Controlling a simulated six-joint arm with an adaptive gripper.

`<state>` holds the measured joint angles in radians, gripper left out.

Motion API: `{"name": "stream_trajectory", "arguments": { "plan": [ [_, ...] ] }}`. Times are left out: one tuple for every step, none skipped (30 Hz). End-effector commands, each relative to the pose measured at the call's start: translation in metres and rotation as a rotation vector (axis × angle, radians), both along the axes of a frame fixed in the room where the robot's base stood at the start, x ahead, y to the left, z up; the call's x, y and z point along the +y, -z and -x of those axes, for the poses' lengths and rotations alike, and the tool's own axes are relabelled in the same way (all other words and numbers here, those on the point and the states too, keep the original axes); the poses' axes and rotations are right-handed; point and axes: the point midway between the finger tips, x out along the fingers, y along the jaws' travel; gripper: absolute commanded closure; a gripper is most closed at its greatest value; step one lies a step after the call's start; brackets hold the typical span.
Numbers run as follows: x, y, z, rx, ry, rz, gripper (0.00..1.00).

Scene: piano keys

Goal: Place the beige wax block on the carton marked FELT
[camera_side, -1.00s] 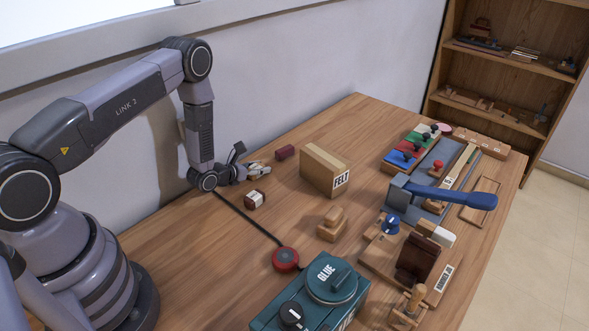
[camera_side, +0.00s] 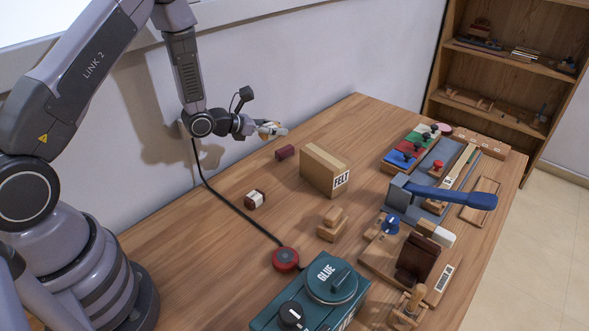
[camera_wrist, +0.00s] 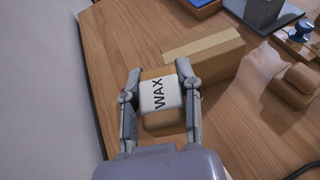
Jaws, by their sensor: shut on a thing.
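The beige wax block (camera_wrist: 162,96), with a white label reading WAX, is between the two fingers of my gripper (camera_wrist: 160,84) in the wrist view. The fingers are shut on it. In the side view my gripper (camera_side: 272,131) holds the block above the table, to the left of the carton and higher than its top; the block is small and partly hidden there. The carton marked FELT (camera_side: 322,172) stands upright on the table with a tape strip along its top. It also shows in the wrist view (camera_wrist: 222,62), beyond and right of the block.
A dark red block (camera_side: 285,153) lies left of the carton, and a small labelled dark item (camera_side: 254,199) lies nearer. A wooden block (camera_side: 332,225) stands in front of the carton.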

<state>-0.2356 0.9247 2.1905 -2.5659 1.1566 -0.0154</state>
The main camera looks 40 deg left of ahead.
Motion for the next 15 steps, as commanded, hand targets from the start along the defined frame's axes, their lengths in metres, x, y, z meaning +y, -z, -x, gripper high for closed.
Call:
{"name": "stream_trajectory", "arguments": {
  "plan": [
    [-0.017, -0.018, 0.003, -0.009, 0.084, -0.004, 1.00],
    [-0.027, -0.025, 0.007, -0.006, 0.132, -0.003, 1.00],
    [-0.038, -0.034, 0.012, -0.007, 0.193, -0.004, 1.00],
    [-0.046, -0.041, 0.016, -0.005, 0.235, -0.003, 1.00],
    [-0.053, -0.046, 0.020, -0.004, 0.274, -0.004, 1.00],
    [-0.060, -0.052, 0.025, -0.003, 0.320, -0.003, 1.00],
    [-0.065, -0.056, 0.029, -0.003, 0.350, -0.004, 1.00],
    [-0.070, -0.060, 0.032, -0.003, 0.376, -0.002, 1.00],
    [-0.074, -0.063, 0.036, -0.003, 0.407, -0.003, 1.00],
    [-0.077, -0.065, 0.039, -0.002, 0.425, -0.002, 1.00],
    [-0.079, -0.067, 0.040, -0.001, 0.440, -0.001, 1.00],
    [-0.082, -0.067, 0.040, 0.000, 0.455, -0.001, 1.00],
    [-0.083, -0.066, 0.039, 0.000, 0.462, 0.000, 1.00],
    [-0.085, -0.065, 0.035, 0.000, 0.468, 0.000, 1.00],
    [-0.086, -0.062, 0.029, 0.000, 0.471, -0.001, 1.00]
  ]
}}
